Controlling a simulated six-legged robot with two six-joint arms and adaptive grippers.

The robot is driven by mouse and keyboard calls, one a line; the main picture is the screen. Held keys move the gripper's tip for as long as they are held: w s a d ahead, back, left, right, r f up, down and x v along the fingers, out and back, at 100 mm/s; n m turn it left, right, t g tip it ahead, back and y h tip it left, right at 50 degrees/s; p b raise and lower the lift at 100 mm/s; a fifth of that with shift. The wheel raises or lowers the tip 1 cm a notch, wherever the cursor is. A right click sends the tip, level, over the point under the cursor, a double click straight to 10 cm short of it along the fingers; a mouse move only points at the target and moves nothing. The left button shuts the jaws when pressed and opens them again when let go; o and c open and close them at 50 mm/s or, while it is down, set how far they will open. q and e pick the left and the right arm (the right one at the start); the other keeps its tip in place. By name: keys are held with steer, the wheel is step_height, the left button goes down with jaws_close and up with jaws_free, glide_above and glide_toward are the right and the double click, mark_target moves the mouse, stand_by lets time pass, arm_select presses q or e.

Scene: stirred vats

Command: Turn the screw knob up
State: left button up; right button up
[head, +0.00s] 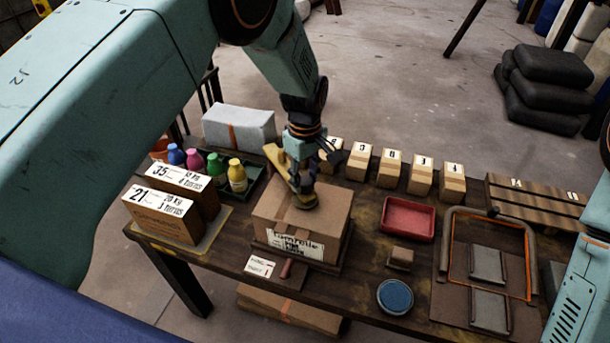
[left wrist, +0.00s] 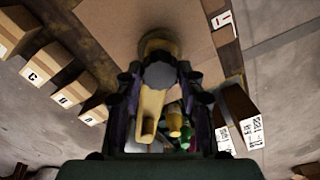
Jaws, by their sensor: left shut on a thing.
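A yellow tool (head: 300,180) with a long handle and a round end stands on the closed cardboard box (head: 328,213). My left gripper (head: 304,178) is above the box, shut on this tool. In the left wrist view my left gripper (left wrist: 159,88) has a finger on each side of the tool, with a dark grey knob-like part (left wrist: 160,73) between them. The tool's yellow round end (left wrist: 158,42) is beyond it, and its handle (left wrist: 149,112) points back towards the wrist. I cannot tell for sure whether the dark part is the screw knob. My right gripper is out of view.
Two labelled boxes (head: 160,218) and a tray of coloured bottles (head: 237,177) stand left. Several small numbered boxes (head: 389,170) line the back. A red tray (head: 407,219), blue round dish (head: 395,297) and hinged frame (head: 450,250) lie right. A card (head: 260,266) lies in front.

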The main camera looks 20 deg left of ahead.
mark_target(305, 181)
arm_select(q)
steer(key=o, duration=1.2)
steer(key=shift+s, duration=0.15)
steer(key=shift+r, duration=0.3)
step_height(305, 181, up, 12)
steer(key=shift+f, duration=0.25)
steer(key=shift+f, duration=0.1)
